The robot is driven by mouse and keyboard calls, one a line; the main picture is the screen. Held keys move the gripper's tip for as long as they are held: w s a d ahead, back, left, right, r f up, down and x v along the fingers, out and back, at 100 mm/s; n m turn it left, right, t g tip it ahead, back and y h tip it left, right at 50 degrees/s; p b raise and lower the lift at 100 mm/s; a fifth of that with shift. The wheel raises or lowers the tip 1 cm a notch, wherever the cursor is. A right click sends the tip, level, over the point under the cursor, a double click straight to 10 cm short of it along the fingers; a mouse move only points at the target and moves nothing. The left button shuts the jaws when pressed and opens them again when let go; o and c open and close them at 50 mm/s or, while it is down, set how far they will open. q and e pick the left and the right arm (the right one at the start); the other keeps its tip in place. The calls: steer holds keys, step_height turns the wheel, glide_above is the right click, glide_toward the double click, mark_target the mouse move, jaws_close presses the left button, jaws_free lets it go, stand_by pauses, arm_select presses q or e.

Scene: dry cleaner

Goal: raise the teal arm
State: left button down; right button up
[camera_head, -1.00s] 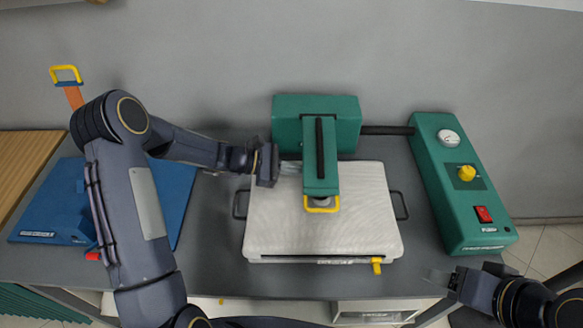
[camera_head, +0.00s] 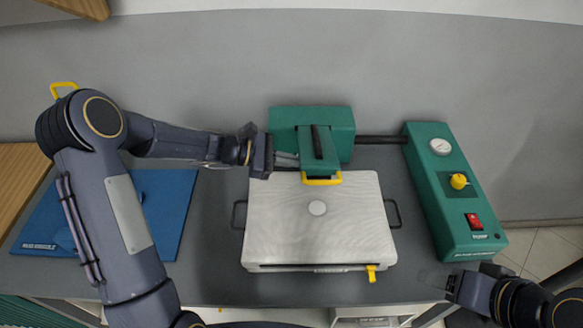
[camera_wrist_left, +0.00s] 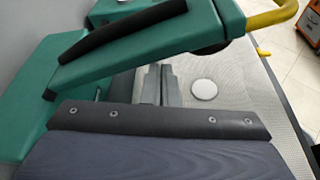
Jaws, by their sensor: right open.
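The teal arm (camera_head: 318,150) with its yellow handle (camera_head: 321,180) extends from the teal press head block (camera_head: 342,120) over the back of the pale padded plate (camera_head: 345,235). It is tilted up, its front end clear of the plate. A round white spot (camera_head: 317,208) lies bare on the plate in front of it. My left gripper (camera_head: 287,160) is at the arm's left side. In the left wrist view, its fingers (camera_wrist_left: 160,85) are close together with nothing between them, below the teal arm (camera_wrist_left: 150,35). My right gripper (camera_head: 452,287) is open at the lower right, away from the press.
A teal control box (camera_head: 455,200) with gauge, yellow knob and red switch stands on the right, joined by a dark rod (camera_head: 380,139). A blue board (camera_head: 165,215) lies on the left behind my left arm. The grey table (camera_head: 215,225) is clear between board and plate.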

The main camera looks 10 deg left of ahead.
arm_select(q)
steer(key=w+r+p, duration=0.5)
steer(key=w+r, duration=0.1)
steer(key=r, duration=0.4)
steer(key=w+a+r+n+g+p, duration=0.2)
steer(key=w+n, duration=0.3)
steer(key=w, duration=0.5)
steer(key=shift+a+r+g+h, duration=0.4)
steer(key=shift+a+r+g, duration=0.1)
steer(key=shift+a+r, duration=0.15)
steer(key=shift+w, duration=0.15)
steer(key=s+d+r+b, duration=0.3)
steer(key=s+r+b, duration=0.4)
steer(key=s+r, duration=0.6)
steer(key=shift+s+b, duration=0.3)
steer(key=shift+s, duration=0.1)
